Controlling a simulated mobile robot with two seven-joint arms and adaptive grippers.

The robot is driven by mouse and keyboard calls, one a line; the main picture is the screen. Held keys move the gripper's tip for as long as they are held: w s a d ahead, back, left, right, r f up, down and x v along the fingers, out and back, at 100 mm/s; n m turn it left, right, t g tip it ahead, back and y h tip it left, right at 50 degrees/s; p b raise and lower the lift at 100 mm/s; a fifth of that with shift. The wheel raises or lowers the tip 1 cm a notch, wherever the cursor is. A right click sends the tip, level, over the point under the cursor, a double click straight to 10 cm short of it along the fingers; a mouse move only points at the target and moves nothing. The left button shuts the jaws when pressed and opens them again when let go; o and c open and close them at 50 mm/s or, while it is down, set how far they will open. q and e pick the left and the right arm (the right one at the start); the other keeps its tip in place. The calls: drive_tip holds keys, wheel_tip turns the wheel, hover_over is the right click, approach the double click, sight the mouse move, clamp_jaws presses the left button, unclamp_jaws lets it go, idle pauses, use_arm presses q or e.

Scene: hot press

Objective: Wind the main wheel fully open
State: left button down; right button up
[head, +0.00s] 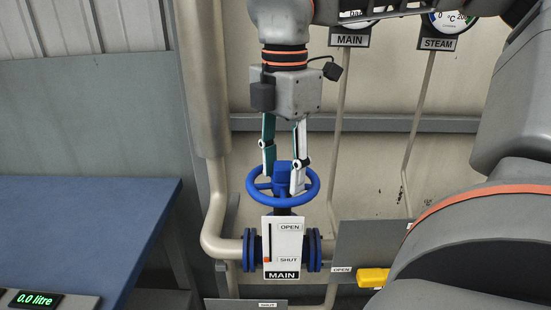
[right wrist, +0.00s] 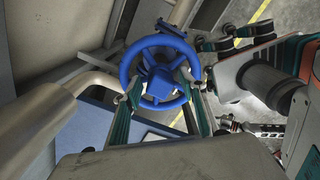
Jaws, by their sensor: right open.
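The main wheel (head: 253,190) is a blue spoked handwheel, level on top of a blue-flanged valve. A white plate (head: 291,246) below it reads OPEN at the top and SHUT lower down, with a small orange pointer (head: 267,259) at the SHUT level. The MAIN label (head: 282,275) is under the plate. My right gripper (head: 282,182) comes down from above, open, its fingertips at the wheel on either side of the blue hub. In the right wrist view the fingers straddle the wheel (right wrist: 158,41); I cannot tell whether they touch it. My left gripper is not in view.
A blue table (head: 80,225) with a 0.0 litre readout (head: 35,299) is at the left. A thick pipe (head: 203,80) runs beside the valve. A yellow handle (head: 373,278) sits at the lower right near an OPEN label. MAIN and STEAM gauges hang above.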

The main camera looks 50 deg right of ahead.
drive_tip(key=shift+f+m+b, duration=0.2)
drive_tip(key=shift+m+b, duration=0.15)
drive_tip(key=shift+m, duration=0.65)
drive_tip(key=shift+m+b, duration=0.4)
drive_tip(key=shift+m, duration=0.5)
drive_tip(key=m+b, duration=0.1)
drive_tip(key=m, duration=0.2)
drive_tip(key=shift+r+m, duration=0.2)
drive_tip(key=shift+m, duration=0.4)
drive_tip(key=c, duration=0.9)
drive_tip(key=shift+c, duration=0.2)
drive_tip(key=n, duration=0.4)
drive_tip(key=shift+n, duration=0.4)
drive_tip(key=n+p, duration=0.1)
drive_tip(key=n, duration=0.4)
drive_tip(key=shift+s, duration=0.1)
drive_tip(key=n+p, duration=0.1)
drive_tip(key=n, duration=0.7)
drive_tip(key=shift+n, duration=0.4)
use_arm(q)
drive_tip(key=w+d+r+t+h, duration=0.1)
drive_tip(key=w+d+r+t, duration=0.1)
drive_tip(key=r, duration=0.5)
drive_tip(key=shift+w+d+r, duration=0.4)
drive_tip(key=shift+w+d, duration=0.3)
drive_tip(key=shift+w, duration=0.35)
use_arm(e)
drive_tip(key=shift+f+n, duration=0.1)
drive_tip(key=shift+n, duration=0.7)
